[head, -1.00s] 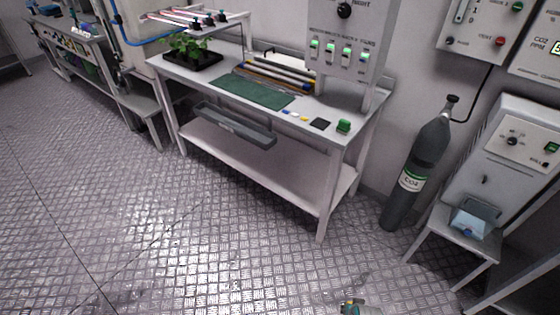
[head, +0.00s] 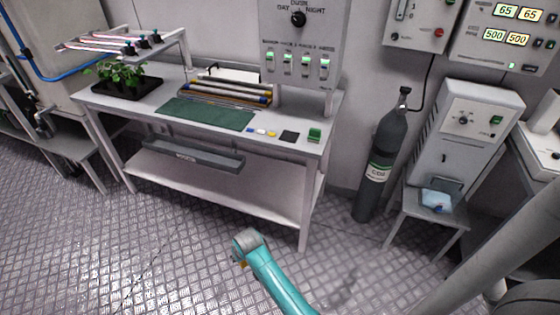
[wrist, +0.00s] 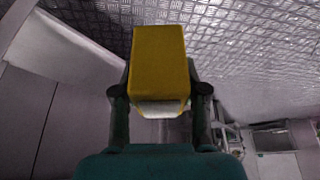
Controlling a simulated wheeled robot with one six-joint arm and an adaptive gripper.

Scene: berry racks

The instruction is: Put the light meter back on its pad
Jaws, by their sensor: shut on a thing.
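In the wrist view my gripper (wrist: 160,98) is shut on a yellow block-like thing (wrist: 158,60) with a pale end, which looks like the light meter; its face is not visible. In the head view my teal arm reaches up from the bottom edge, over the floor in front of the bench. Only a small yellow bit (head: 241,264) shows beside its grey end, and the fingers are hidden there. A small black square pad (head: 289,136) lies bare on the bench top near its front right, between small coloured pieces and a green block (head: 315,134).
The white bench (head: 300,158) also holds a green mat (head: 206,114), a tray of tubes (head: 225,93) and a potted plant (head: 120,74). A control box (head: 298,60) rises at its back. A grey CO2 cylinder (head: 385,150) stands right of it. The floor in front is clear.

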